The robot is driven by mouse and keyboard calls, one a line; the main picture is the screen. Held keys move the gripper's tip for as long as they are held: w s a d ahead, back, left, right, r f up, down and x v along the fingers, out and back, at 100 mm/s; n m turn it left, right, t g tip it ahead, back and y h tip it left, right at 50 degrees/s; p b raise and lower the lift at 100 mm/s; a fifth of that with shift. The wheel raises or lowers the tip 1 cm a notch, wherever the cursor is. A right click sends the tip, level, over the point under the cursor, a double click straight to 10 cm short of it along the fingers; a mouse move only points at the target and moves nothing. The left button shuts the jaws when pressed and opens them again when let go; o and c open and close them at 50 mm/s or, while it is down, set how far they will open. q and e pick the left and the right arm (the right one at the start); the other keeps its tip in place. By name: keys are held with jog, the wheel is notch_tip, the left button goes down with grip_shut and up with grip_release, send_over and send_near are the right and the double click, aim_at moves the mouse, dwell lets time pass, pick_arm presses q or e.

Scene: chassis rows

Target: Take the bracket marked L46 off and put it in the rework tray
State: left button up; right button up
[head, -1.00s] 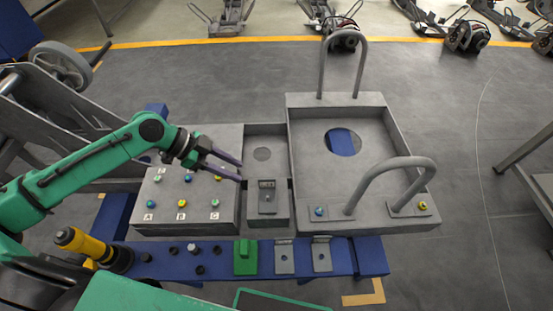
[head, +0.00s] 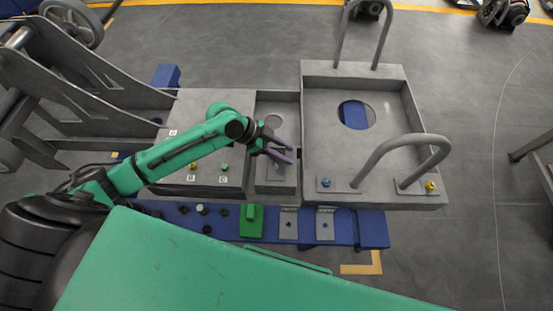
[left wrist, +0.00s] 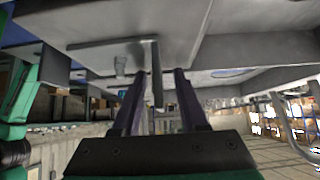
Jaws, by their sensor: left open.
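The bracket (head: 275,173), a small grey plate with an upright flange, is on the block in the narrow middle bay of the chassis; my gripper partly covers it. No L46 mark is legible. My left gripper (head: 288,155) is open over it. In the left wrist view the flange (left wrist: 157,75) stands between the two spread fingers (left wrist: 160,100), with the bracket's flat plate (left wrist: 105,44) to the left. I cannot tell whether a finger touches it. A green-rimmed dark panel (head: 290,261), possibly the rework tray, is mostly hidden behind my green body. My right gripper is out of view.
A blue rail (head: 370,228) along the front carries a green block (head: 252,222), two grey bracket plates (head: 288,224) (head: 325,225) and several dark knobs. A large grey box (head: 385,105) with hoop handles stands right of the bay. A panel with lettered coloured buttons (head: 215,110) is left.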

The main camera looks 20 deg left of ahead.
pick_arm(q)
grip_shut()
dwell(1.4)
